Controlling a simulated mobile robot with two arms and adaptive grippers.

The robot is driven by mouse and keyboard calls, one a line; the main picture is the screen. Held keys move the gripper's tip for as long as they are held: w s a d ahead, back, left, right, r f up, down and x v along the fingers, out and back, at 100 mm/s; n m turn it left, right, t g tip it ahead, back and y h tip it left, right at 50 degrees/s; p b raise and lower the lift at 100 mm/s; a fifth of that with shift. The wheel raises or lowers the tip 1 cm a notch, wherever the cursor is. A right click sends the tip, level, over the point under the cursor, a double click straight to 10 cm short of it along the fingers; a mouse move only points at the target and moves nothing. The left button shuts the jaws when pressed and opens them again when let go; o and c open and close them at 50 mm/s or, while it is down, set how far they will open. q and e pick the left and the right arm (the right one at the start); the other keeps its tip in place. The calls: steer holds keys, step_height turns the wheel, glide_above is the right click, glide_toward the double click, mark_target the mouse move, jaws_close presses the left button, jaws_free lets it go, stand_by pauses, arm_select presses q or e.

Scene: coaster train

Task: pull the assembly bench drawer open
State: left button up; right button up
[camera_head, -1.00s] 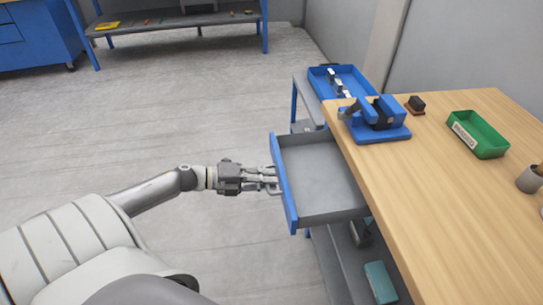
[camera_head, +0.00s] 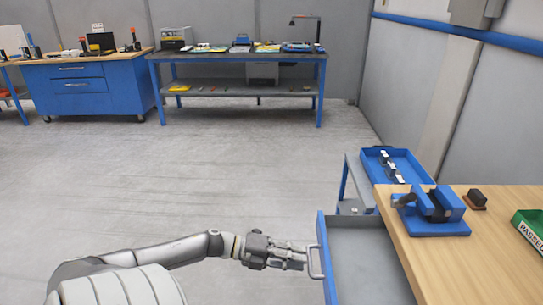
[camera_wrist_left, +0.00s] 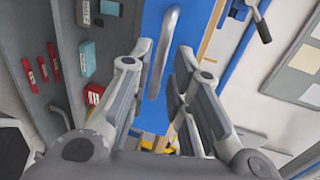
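The assembly bench drawer (camera_head: 365,262) is pulled out, with its grey interior bare where it shows. Its blue front (camera_head: 325,262) faces left and carries a metal handle (camera_head: 314,262). My left gripper (camera_head: 303,257) is at the handle, with its fingers pointing right toward it. In the left wrist view the fingers are apart, and the handle (camera_wrist_left: 165,45) stands between and beyond their tips. I see no finger closed on it. The near end of the drawer is cut off by the picture edge. My right gripper is not in view.
The wooden bench top (camera_head: 450,265) holds a blue fixture (camera_head: 433,212), a small dark block (camera_head: 478,197) and a green bin (camera_head: 530,228). A blue tray (camera_head: 395,165) sits on a grey stand behind. Open floor lies left; blue-legged benches stand at the back.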

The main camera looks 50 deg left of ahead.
arm_select(q)
steer(key=v, duration=0.8)
stand_by(0.4)
